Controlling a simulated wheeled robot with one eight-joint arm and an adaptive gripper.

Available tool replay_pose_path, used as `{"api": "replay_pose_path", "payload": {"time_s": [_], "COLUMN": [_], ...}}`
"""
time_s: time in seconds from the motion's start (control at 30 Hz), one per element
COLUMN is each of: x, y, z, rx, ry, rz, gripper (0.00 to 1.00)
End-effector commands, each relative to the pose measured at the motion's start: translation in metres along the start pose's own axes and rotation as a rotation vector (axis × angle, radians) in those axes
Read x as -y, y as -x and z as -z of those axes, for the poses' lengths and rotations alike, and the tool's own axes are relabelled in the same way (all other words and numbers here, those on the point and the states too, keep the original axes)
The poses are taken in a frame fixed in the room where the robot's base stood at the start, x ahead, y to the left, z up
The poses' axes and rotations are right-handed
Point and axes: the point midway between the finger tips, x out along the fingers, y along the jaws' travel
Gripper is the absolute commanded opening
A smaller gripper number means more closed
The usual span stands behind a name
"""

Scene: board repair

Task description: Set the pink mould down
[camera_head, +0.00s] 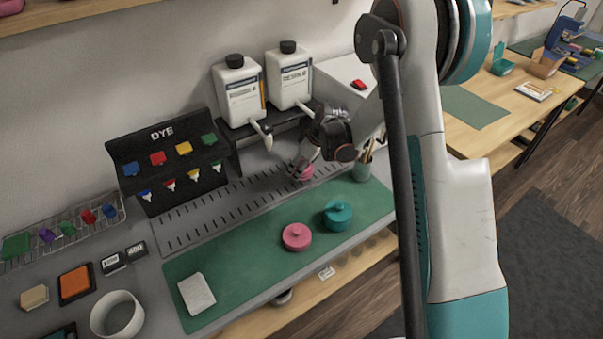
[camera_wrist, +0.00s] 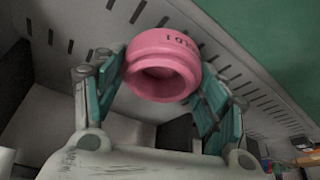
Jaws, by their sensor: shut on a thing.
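The pink mould (camera_wrist: 150,47) is a short round cup with a hollow opening and dark lettering on its side. In the wrist view it sits between the two teal-padded fingers of my gripper (camera_wrist: 165,78). In the head view my gripper (camera_head: 303,170) is shut on the pink mould (camera_head: 306,173), over or near the grey slotted strip in front of the bottles. My gripper partly hides the mould there. I cannot tell whether its base touches the surface.
A green mat (camera_head: 250,262) holds a pink lidded piece (camera_head: 297,237), a teal lidded pot (camera_head: 338,215) and a white block (camera_head: 196,293). Two white bottles (camera_head: 238,95) stand behind my gripper. A cup of brushes (camera_head: 362,171) stands to its right. The mat's middle-left is clear.

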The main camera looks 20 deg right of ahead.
Motion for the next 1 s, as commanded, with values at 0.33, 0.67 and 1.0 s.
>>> {"api": "replay_pose_path", "payload": {"time_s": [0.33, 0.67, 1.0], "x": [0.000, 0.000, 0.000], "y": [-0.027, -0.028, -0.028], "z": [-0.011, -0.012, -0.011], "rx": [0.000, 0.000, 0.000], "ry": [0.000, 0.000, 0.000], "rz": [0.000, 0.000, 0.000], "gripper": [0.34, 0.86, 0.86]}}
